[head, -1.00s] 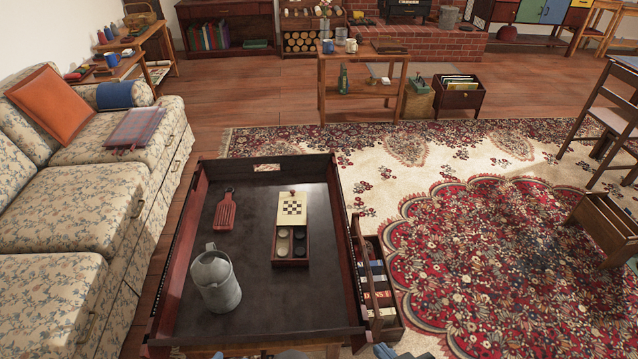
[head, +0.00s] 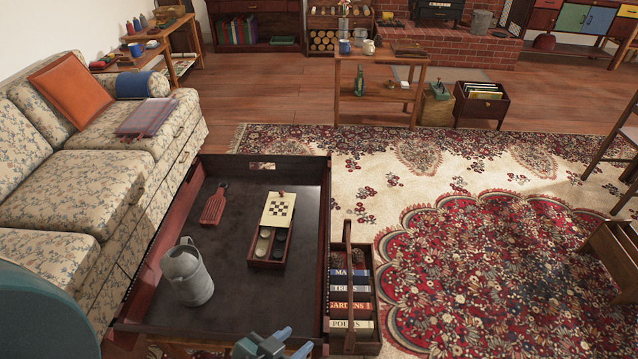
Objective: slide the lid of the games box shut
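The games box (head: 284,262) sits on the big dark tray table (head: 235,312). Its cream lid (head: 278,209) has a checkerboard panel and a small knob at its far end. The lid is slid toward the far end. The near part of the box is open and shows light pieces (head: 264,246) and dark pieces (head: 279,249) in compartments. My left gripper (head: 297,341) is at the bottom edge, near the table's front rim, well short of the box. Its fingers look apart, with nothing seen between them. My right gripper is not in view.
A grey metal jug (head: 188,276) stands left of the box, and a red paddle-shaped board (head: 214,206) lies beyond it. The table has raised rims. A wooden carrier of books (head: 356,345) stands against its right side. A floral sofa (head: 75,190) flanks the left.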

